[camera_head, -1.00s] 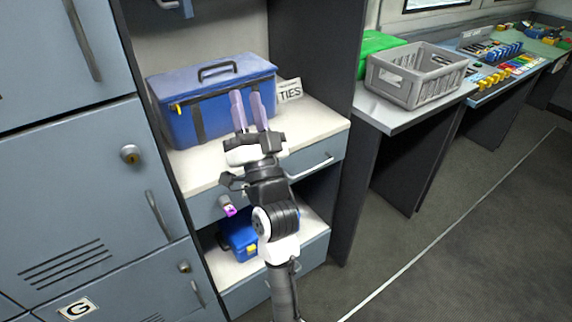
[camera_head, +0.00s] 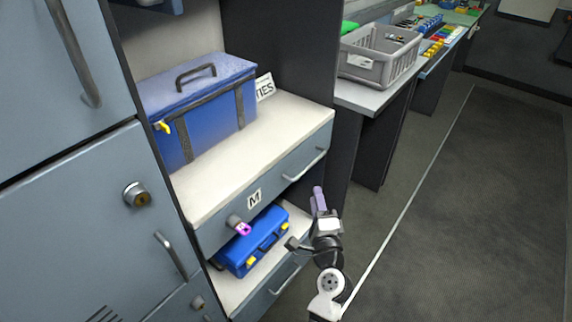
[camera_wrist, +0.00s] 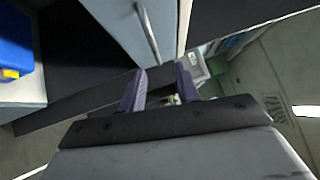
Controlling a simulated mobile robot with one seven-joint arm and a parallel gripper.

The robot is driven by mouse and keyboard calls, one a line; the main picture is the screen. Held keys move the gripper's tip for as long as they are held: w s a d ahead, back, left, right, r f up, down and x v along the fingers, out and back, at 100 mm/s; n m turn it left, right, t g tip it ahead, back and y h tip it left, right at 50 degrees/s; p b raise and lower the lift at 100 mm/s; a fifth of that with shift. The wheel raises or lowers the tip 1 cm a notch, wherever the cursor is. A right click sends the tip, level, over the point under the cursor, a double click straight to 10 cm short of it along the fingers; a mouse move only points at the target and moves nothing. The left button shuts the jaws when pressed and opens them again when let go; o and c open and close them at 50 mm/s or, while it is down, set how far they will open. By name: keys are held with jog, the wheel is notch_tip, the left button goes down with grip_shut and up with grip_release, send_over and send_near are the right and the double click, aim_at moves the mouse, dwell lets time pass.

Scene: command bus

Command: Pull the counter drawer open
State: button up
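The counter drawer (camera_head: 268,182) is a blue-grey front under the white counter top, flush with the counter. It has a silver bar handle (camera_head: 305,165) on its right part, an "M" label and a lock with a pink-purple tag (camera_head: 243,229) on its left. My gripper (camera_head: 318,198) is in front of and below the handle, apart from it, with purple fingers pointing up. In the wrist view the two fingers (camera_wrist: 159,88) are spread apart with nothing between them. A silver bar handle (camera_wrist: 148,32) shows beyond them there, on a blue-grey front.
A smaller blue case (camera_head: 257,240) lies on the shelf below. Grey lockers (camera_head: 75,220) stand at left. A grey crate (camera_head: 378,58) is on the side table. The floor at right is clear.

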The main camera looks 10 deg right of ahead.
aim_at(311, 163)
jog(key=shift+m, duration=0.4)
jog(key=shift+w+d+r+p, duration=0.1)
jog(key=shift+w+d+p, duration=0.45)
jog(key=shift+w, duration=1.6)
jog(key=shift+w+d+r+p, duration=0.15)
jog(key=shift+w+p, duration=0.75)
jog(key=shift+w, duration=1.25)
jog(key=shift+w+d+r+p, duration=0.1)
jog(key=shift+w+d+p, duration=0.45)
jog(key=shift+w, duration=1.6)
jog(key=shift+a, duration=0.2)
jog(key=shift+c, duration=0.4)
grip_shut()
